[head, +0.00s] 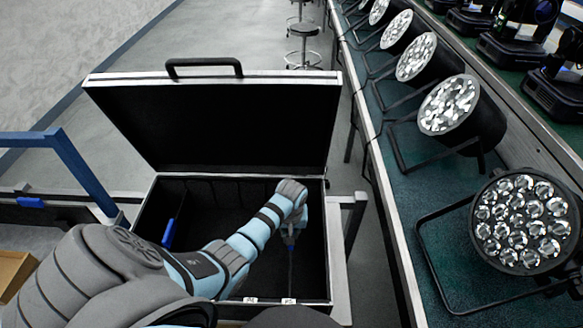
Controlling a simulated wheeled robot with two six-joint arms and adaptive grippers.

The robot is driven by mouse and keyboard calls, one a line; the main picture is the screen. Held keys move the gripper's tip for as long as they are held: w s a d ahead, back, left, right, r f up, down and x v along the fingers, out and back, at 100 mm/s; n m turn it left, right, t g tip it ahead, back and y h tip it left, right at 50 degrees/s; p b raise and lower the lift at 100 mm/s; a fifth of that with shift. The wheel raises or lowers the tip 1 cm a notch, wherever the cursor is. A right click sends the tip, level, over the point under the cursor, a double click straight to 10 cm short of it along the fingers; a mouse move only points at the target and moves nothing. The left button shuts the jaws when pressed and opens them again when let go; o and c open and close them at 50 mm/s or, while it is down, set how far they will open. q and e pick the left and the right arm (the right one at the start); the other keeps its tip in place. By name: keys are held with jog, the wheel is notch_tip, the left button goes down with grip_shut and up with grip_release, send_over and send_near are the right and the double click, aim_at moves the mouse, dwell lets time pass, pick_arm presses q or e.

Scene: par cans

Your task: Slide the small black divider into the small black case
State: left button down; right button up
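The small black case (326,262) stands open in the middle, with its lid (215,125) raised at the back and a handle on the lid's top edge. My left arm reaches over the case from the lower left. My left gripper (289,240) points down inside the case's right half, partly hidden by the wrist. It appears shut on the small black divider (291,270), which shows almost edge-on as a thin dark upright strip below the fingers. Whether the divider touches the case floor or sits in a slot cannot be told. My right gripper is not in view.
A blue piece (168,233) stands at the case's left side. A green-topped table (400,215) with several par cans (525,222) runs along the right. A blue rail (85,172) and a cardboard box (12,270) are at the left. Stools (303,45) stand behind the case.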

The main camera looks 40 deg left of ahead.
pick_arm(q)
jog(key=c, duration=1.5)
grip_release()
jog(key=r, duration=0.8)
jog(key=s+d+r, duration=0.1)
jog(key=r, duration=0.3)
